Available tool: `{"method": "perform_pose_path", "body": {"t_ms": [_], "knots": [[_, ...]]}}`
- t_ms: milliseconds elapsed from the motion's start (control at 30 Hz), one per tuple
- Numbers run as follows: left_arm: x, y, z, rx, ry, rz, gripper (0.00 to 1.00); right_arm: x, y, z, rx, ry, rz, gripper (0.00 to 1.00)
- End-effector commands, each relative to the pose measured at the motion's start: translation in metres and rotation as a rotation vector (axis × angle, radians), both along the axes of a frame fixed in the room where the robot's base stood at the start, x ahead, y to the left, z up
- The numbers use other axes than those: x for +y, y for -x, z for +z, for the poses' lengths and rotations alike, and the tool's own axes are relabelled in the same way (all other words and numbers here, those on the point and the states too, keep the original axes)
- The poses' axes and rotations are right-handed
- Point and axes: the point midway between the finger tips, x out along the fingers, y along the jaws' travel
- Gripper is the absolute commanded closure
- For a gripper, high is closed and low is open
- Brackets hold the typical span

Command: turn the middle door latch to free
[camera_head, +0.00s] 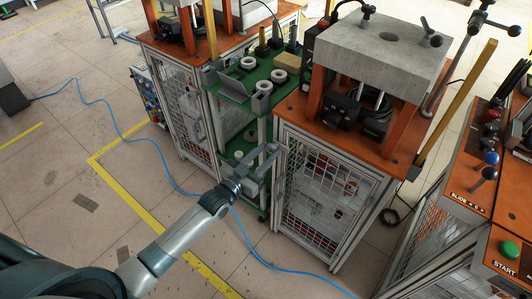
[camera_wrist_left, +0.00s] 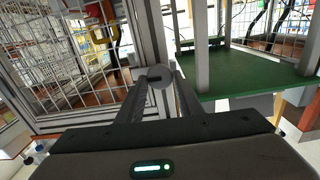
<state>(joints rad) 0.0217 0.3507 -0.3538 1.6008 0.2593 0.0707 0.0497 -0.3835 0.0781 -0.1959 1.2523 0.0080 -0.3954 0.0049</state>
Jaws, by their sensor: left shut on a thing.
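My left gripper (camera_head: 268,158) reaches in from the lower left to the left front edge of the middle cabinet. That cabinet's mesh door (camera_head: 318,190) looks closed in its metal frame. In the left wrist view, the two dark fingers (camera_wrist_left: 157,88) converge on a small grey round-ended latch (camera_wrist_left: 157,74) by the upright post (camera_wrist_left: 150,35). The gripper is shut on this latch, and the fingers hide most of it, so its exact angle cannot be told. My right gripper is not in view.
A green cart (camera_head: 285,110) with white rings stands just left of the middle cabinet; its green shelf (camera_wrist_left: 250,75) is close right of the fingers in the wrist view. Another mesh cabinet (camera_head: 183,110) stands further left. A blue cable (camera_head: 135,140) crosses the open floor.

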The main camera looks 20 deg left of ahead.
Motion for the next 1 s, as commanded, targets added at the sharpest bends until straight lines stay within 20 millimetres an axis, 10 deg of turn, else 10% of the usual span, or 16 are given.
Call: {"method": "perform_pose_path", "body": {"t_ms": [1000], "knots": [[-0.003,0.001,-0.001,-0.269,-0.738,0.001,0.9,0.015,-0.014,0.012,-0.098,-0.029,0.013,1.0]]}}
